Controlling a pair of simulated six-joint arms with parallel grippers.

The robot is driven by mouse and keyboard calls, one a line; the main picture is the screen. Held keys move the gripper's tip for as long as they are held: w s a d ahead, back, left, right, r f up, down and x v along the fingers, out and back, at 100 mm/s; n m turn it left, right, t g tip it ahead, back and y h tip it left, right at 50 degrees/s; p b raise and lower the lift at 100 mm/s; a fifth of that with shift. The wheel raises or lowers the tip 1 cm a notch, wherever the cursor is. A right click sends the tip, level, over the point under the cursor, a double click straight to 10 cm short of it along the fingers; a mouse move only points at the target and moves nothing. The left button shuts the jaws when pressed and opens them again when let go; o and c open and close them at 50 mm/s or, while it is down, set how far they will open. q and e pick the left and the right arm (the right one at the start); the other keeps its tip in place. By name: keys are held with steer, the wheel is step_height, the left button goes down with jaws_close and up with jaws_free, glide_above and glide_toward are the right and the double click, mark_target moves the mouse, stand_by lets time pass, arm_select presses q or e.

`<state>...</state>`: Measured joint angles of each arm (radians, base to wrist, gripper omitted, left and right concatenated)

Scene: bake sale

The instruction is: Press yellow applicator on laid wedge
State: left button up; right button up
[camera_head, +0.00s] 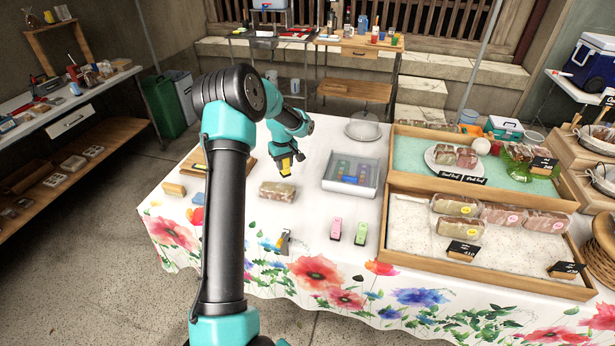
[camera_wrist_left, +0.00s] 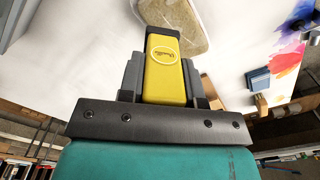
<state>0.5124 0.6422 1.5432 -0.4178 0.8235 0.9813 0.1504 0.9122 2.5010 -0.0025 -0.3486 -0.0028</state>
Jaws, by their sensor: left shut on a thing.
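My left gripper (camera_head: 287,157) is shut on the yellow applicator (camera_head: 284,167). In the left wrist view the applicator (camera_wrist_left: 163,75) is a yellow block with a round printed mark, between the grey fingers. A wrapped wedge (camera_head: 277,190) lies flat on the white flowered tablecloth, just below the applicator's tip. The wedge (camera_wrist_left: 182,20) also shows beyond the tip in the left wrist view. I cannot tell whether the applicator touches the wedge. My right gripper is not in view.
A pink applicator (camera_head: 336,229) and a green applicator (camera_head: 361,233) stand on the cloth to the right. A clear-lidded box (camera_head: 330,188) is behind them. A wooden tray (camera_head: 478,283) with wrapped loaves fills the right side. A small wooden block (camera_head: 174,189) is at left.

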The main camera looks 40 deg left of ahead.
mark_target(284, 175)
arm_select(q)
steer(key=shift+w+a+r, duration=0.1)
steer(key=shift+a, duration=0.1)
stand_by(0.3)
steer(key=shift+f, duration=3.05)
steer(key=shift+f, duration=0.3)
steer(key=shift+r, duration=3.55)
steer(key=shift+d, duration=0.1)
